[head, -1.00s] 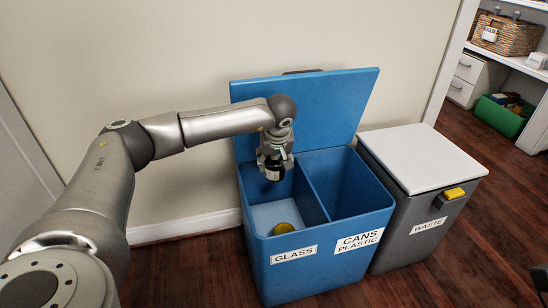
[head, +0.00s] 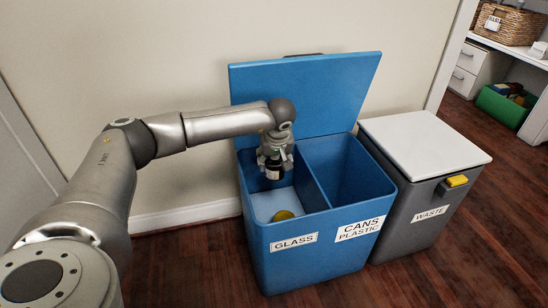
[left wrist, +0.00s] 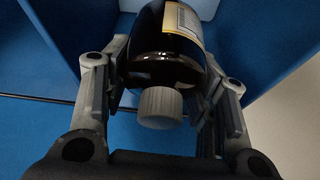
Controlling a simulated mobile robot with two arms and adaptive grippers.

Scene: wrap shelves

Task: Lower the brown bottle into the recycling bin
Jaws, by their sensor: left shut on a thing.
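My left gripper (head: 273,158) is shut on the dark brown bottle (head: 273,172), which has a pale label. In the left wrist view the bottle (left wrist: 160,60) sits between both fingers, with its light grey cap (left wrist: 160,107) toward the camera. The blue recycling bin (head: 315,263) has its lid (head: 305,92) raised. It has two compartments, marked GLASS and CANS PLASTIC. The bottle hangs at the opening of the GLASS compartment, above its floor. Part of the bottle is hidden by the gripper. My right gripper is not in view.
A yellow round thing (head: 283,215) lies on the GLASS compartment floor. A divider (head: 313,184) separates the compartments; the CANS PLASTIC one looks empty. A grey WASTE bin (head: 413,222) with a closed white lid stands to the right. A wall is behind.

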